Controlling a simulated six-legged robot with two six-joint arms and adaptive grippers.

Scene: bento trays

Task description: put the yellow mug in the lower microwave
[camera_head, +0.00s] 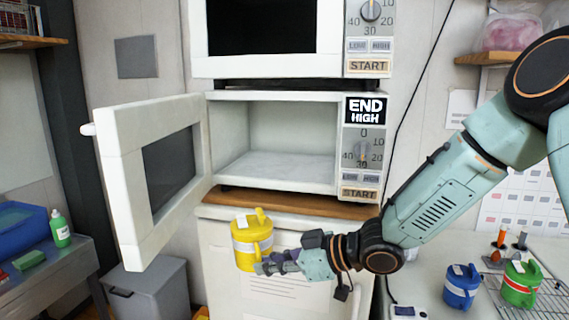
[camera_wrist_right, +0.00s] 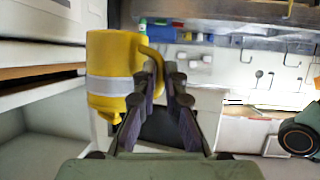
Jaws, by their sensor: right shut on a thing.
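The yellow mug (camera_head: 252,240) has a pale band and hangs in the air in front of the white cabinet, below the lower microwave's opening. My right gripper (camera_head: 275,262) is shut on it, and the mug looks roughly upright. In the right wrist view the mug (camera_wrist_right: 110,75) is at the left, with its handle at the fingers of the right gripper (camera_wrist_right: 165,85). The lower microwave (camera_head: 270,97) has an empty cavity. Its door (camera_head: 122,180) is swung open to the left. My left gripper does not show.
The upper microwave (camera_head: 270,66) is shut above. A wooden shelf (camera_head: 290,203) supports the lower microwave. A blue mug (camera_head: 461,287) and a green mug (camera_head: 521,283) stand on the right-hand counter. A grey bin (camera_head: 150,290) stands below the open door.

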